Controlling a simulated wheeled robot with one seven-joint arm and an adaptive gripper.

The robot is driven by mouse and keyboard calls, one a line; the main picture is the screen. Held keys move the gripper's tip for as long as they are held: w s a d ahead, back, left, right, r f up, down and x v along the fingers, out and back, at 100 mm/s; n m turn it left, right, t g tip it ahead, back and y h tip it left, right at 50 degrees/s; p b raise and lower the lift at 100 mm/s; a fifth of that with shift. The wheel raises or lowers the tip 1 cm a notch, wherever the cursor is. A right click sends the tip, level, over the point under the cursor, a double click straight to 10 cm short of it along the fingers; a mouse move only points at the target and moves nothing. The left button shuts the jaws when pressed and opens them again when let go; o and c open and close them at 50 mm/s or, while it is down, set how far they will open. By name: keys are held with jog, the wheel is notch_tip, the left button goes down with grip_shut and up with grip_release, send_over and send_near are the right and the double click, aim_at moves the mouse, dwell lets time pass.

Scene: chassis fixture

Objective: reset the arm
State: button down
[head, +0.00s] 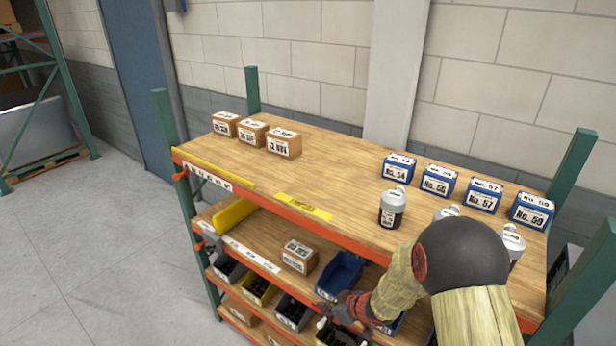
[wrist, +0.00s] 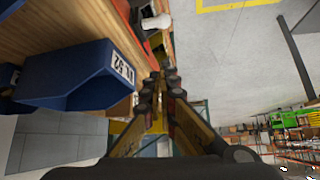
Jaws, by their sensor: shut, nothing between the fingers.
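My arm reaches in from the lower right of the head view, with a dark round joint and tan links in front of the rack. My gripper (head: 345,308) is at the front of the rack's lower shelves, beside an empty-looking blue bin (head: 340,272). In the wrist view my gripper (wrist: 160,82) shows its two fingers brought together at the tips, with nothing between them. A blue bin (wrist: 75,75) with a white label is left of the fingers there, apart from them.
The wooden rack top (head: 300,185) carries small brown boxes (head: 283,143), blue boxes (head: 483,196) and grey-lidded canisters (head: 393,206). A brown box (head: 299,256) and a yellow bin (head: 257,290) are below. My arm partly hides the right side. Open floor (head: 90,250) lies left.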

jog(key=s+d+f+h, duration=0.1)
jog(key=d, duration=0.2)
jog(key=s+d+f+m+g+h, duration=0.1)
jog(key=s+d+h, duration=0.1)
jog(key=d, duration=0.1)
jog(key=s+d+f+h, duration=0.1)
jog(key=d, duration=0.2)
jog(key=shift+s+d+f+g+h, duration=0.25)
jog(key=shift+s+d+g+h, duration=0.05)
jog(key=shift+d+g, duration=0.1)
jog(key=s+d+r+m+g+h+b, duration=0.1)
jog(key=s+d+r+m+g+h, duration=0.15)
jog(key=s+r, duration=0.45)
jog(key=s+d+r+m+g+h+b, duration=0.1)
jog(key=s+d+r+m+b, duration=0.1)
jog(key=s+d+r, duration=0.4)
jog(key=s+a+r+m+t+y+b, duration=0.1)
jog(key=s+a+r+t+b, duration=0.1)
jog(key=s+r, duration=0.5)
jog(key=s+a+r+m+t+y+b, duration=0.1)
jog(key=s+a+r+t+b, duration=0.1)
jog(key=s+a+r, duration=0.3)
notch_tip(320, 180, up, 4)
jog(key=shift+s+a+r+m+b, duration=0.15)
jog(key=shift+s+a+m+b, duration=0.3)
jog(key=shift+s, duration=0.6)
